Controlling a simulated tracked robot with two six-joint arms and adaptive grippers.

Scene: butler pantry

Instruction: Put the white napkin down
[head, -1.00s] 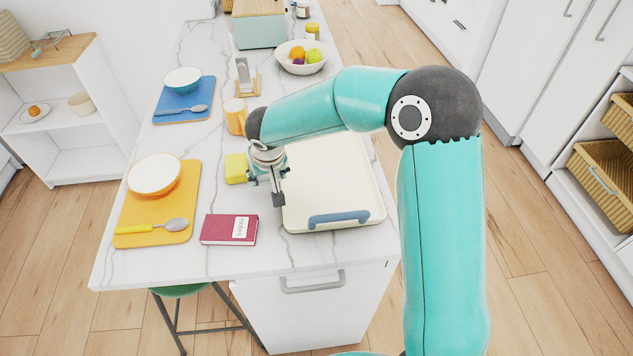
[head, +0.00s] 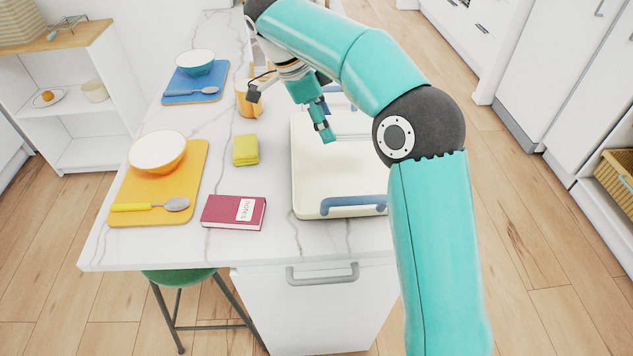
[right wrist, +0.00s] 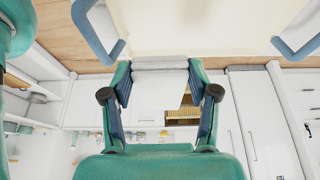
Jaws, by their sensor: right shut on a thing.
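The white napkin (right wrist: 160,63) is a folded, pale layered strip between the two fingertips of my right gripper (right wrist: 160,82) in the right wrist view. The gripper is shut on it, with the fingers set wide apart. In the head view my right gripper (head: 290,115) is near the back left part of the cream tray (head: 335,180), which has blue handles. I cannot clearly make out the napkin there, nor tell whether it touches the tray. My left gripper is not in view.
A yellow folded cloth or sponge (head: 245,149) and a red notebook (head: 233,212) lie left of the tray. An orange mug (head: 247,102) stands close to the gripper. A bowl (head: 157,152) sits on an orange mat (head: 190,165). Bare marble shows around the notebook.

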